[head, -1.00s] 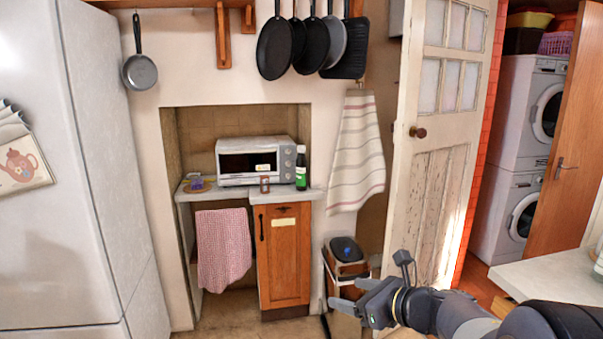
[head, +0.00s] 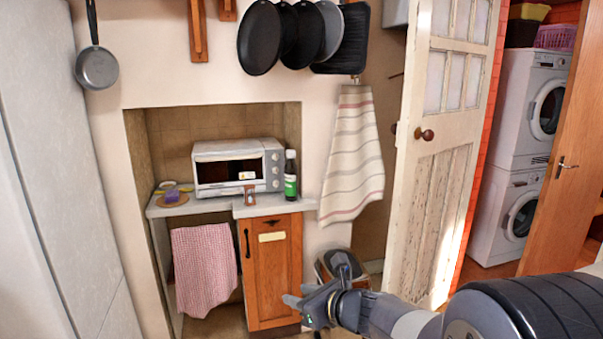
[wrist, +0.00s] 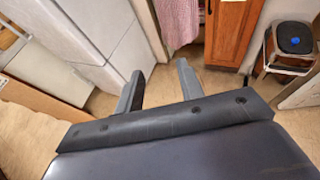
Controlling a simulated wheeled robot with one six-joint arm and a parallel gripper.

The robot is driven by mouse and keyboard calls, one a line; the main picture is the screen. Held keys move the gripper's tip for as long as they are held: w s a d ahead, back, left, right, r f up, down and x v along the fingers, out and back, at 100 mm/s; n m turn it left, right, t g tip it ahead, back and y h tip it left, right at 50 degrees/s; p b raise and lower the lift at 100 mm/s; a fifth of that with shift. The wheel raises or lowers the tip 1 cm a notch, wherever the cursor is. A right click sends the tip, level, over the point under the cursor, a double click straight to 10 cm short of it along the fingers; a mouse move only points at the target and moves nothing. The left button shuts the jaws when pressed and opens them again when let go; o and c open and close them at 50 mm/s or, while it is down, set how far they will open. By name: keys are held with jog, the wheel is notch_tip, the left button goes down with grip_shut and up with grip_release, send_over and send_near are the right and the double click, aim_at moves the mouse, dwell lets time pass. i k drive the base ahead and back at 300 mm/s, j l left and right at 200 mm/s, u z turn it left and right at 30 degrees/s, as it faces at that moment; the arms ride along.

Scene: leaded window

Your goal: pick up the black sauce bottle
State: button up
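The black sauce bottle (head: 291,175) has a white cap and a green label. It stands upright on the right part of the alcove counter (head: 288,205), just right of the toaster oven, in the head view. My gripper (head: 294,309) is below and in front of the counter, near the cabinet's lower right, well apart from the bottle. In the wrist view my gripper (wrist: 158,82) has its two fingers spread with bare floor showing between them, so it is open and empty. The bottle is not in the wrist view.
A white toaster oven (head: 228,168) stands left of the bottle. A small brown-topped shaker (head: 249,195) stands in front. A striped towel (head: 352,155) hangs to the right. A bin (head: 343,265) stands on the floor by the wooden cabinet (head: 271,270). A fridge is at left.

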aim_at(291, 168)
jog(key=i+j+z, duration=0.4)
jog(key=i+j, duration=0.35)
jog(key=i, duration=0.4)
jog(key=i+j+z, duration=0.35)
jog(key=i+j, duration=0.7)
